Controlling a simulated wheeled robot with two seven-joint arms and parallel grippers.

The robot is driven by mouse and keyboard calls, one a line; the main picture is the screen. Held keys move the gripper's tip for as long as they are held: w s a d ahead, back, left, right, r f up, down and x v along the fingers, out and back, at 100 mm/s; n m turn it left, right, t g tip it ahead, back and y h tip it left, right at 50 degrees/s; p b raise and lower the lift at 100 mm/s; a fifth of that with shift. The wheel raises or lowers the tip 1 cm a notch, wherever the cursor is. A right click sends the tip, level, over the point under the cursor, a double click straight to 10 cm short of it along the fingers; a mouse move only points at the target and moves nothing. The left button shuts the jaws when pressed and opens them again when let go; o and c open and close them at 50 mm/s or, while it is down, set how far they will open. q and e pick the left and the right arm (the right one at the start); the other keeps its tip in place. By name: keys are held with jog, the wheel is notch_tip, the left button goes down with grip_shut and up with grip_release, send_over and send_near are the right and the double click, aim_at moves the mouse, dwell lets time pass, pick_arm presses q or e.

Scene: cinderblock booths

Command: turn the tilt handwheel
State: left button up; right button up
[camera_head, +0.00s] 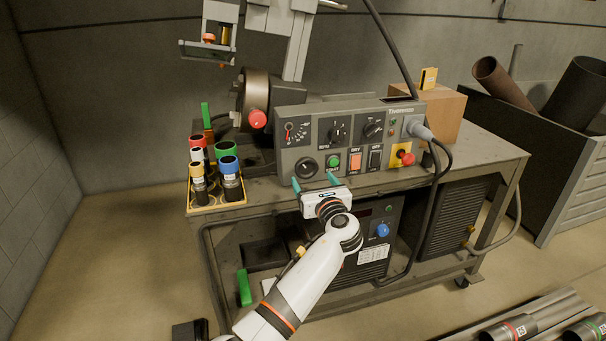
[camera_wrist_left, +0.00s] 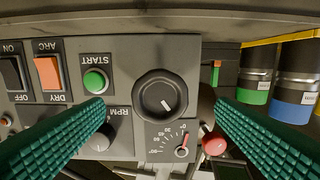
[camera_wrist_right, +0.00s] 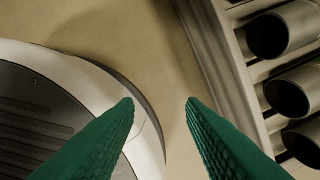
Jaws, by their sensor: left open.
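The tilt handwheel, a black round knob (camera_head: 306,168), sits at the lower left of the grey control panel (camera_head: 350,114). In the left wrist view the knob (camera_wrist_left: 160,92) has a pale pointer line. Beside it is a tilt gauge (camera_wrist_left: 172,142) with a red needle near the 0 end. My left gripper (camera_head: 314,181) is open in front of the panel, just below the knob. In the left wrist view its green fingers stand apart on either side of the knob, not closed on it. My right gripper (camera_wrist_right: 160,102) is open and empty above the floor.
A green START button (camera_head: 333,162) and switches are right of the knob. A yellow rack (camera_head: 214,205) of coloured cylinders stands left of the panel. A red knob (camera_head: 257,119) on a chuck is above left. A thick cable hangs at the panel's right.

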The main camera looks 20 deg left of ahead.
aim_at(307, 171)
pick_arm(q)
jog(key=b+x, duration=0.1)
jog(key=x, duration=0.5)
jog(key=shift+f, duration=0.1)
jog(key=shift+w+a, duration=0.25)
jog(key=shift+w, duration=0.1)
pick_arm(e)
jog(key=shift+w+a+r, duration=0.1)
jog(key=shift+w+r, duration=0.7)
jog(key=shift+r, duration=0.25)
jog(key=shift+w+a+r, duration=0.1)
jog(key=shift+w+r, duration=0.7)
jog(key=shift+r, duration=0.25)
pick_arm(q)
jog(key=c, duration=1)
